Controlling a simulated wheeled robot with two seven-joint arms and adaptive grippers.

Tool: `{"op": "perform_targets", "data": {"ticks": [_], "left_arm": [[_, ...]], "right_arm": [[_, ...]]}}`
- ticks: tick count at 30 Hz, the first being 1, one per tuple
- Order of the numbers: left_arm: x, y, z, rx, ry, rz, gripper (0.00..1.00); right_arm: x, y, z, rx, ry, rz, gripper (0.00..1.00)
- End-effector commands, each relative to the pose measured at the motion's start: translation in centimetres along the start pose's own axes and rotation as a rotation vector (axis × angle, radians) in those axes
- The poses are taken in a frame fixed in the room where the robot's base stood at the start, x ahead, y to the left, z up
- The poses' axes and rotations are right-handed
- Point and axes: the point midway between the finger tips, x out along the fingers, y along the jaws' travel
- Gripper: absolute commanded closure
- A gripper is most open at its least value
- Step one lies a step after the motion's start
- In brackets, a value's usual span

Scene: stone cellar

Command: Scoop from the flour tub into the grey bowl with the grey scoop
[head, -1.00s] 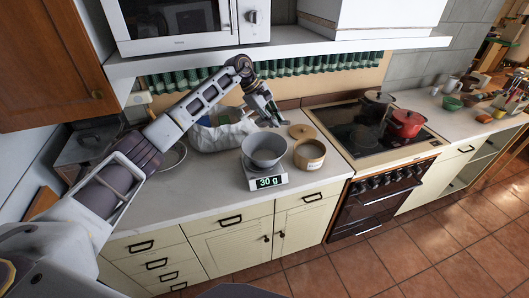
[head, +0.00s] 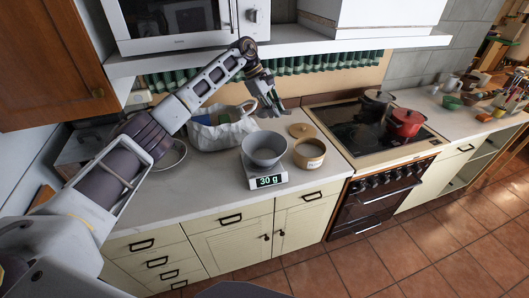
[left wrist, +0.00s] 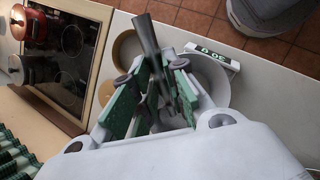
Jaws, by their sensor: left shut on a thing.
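The grey bowl (head: 265,157) stands on a scale (head: 285,178) whose display reads 30 g. The round, wooden-looking flour tub (head: 309,160) is open, just right of the bowl; its inside is hard to make out. My left gripper (head: 274,108) is above the counter, behind the bowl and tub. In the left wrist view its green-padded fingers (left wrist: 152,90) are shut on the grey scoop (left wrist: 148,38), seen as a dark grey bar. The bowl (left wrist: 215,92) and tub (left wrist: 126,48) are partly hidden behind them. My right gripper is not in view.
A round lid (head: 302,131) lies behind the tub. A white bag (head: 218,133) stands left of my gripper. The hob (head: 350,130) with a red pot (head: 405,123) is to the right. A shelf (head: 290,40) with a microwave overhangs. The front left counter is clear.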

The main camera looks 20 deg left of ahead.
Motion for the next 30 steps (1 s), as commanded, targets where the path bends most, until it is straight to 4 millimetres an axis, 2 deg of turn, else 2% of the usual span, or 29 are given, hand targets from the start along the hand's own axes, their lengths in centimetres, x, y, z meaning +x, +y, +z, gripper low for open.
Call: {"op": "perform_targets", "data": {"ticks": [30], "left_arm": [[-0.48,0.09,0.26,0.0,0.0,0.0,1.0]], "right_arm": [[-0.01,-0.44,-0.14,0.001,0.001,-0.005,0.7]]}}
